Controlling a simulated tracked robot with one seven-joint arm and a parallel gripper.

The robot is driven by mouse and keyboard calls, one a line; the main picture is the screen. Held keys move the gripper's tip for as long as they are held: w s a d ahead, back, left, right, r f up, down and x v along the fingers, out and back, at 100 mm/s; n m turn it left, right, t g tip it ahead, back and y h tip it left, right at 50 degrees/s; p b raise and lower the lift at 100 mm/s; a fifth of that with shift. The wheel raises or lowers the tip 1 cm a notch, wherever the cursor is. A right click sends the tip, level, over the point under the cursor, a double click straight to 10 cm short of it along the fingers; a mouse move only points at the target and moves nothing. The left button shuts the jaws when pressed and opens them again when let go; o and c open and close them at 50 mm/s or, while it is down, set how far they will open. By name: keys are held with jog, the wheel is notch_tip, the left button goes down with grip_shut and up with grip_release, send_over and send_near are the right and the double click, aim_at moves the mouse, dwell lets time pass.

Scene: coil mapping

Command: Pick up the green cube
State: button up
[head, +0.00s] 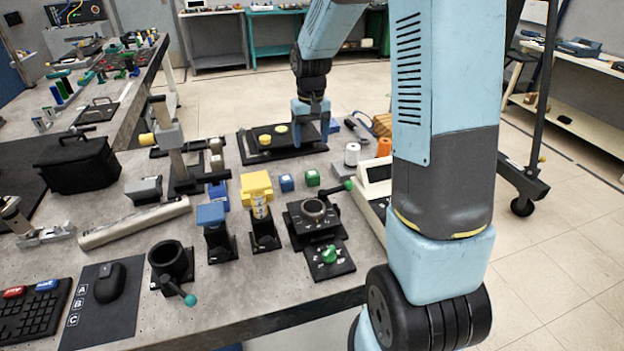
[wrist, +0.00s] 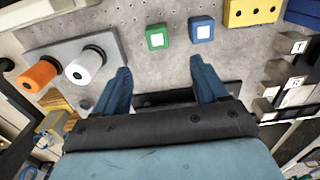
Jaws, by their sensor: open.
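The green cube (head: 312,177) sits on the grey workbench in the head view, just right of a blue cube (head: 286,183). In the wrist view the green cube (wrist: 157,36), with a white square on its face, lies beyond my fingertips and roughly between their lines. The blue cube (wrist: 202,29) is on its right there, with a small gap. My gripper (wrist: 159,72) is open with nothing between its blue fingers. In the head view my gripper (head: 311,122) is farther back than the cube, by a black plate.
The black plate (head: 247,150) carries yellow round pieces. White (wrist: 85,66) and orange (wrist: 38,74) spools stand to one side of the cubes. A yellow block (head: 256,186) and a black fixture with a ring (head: 313,208) stand near them. Bare bench surrounds the cubes.

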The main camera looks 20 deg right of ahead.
aim_at(312, 173)
notch_tip(312, 173, down, 9)
jog(key=shift+r, duration=0.2)
jog(key=shift+d+f, duration=0.2)
jog(key=shift+f, duration=2.45)
jog(key=shift+c, duration=0.4)
jog(key=c, duration=1)
jog(key=shift+r, duration=0.15)
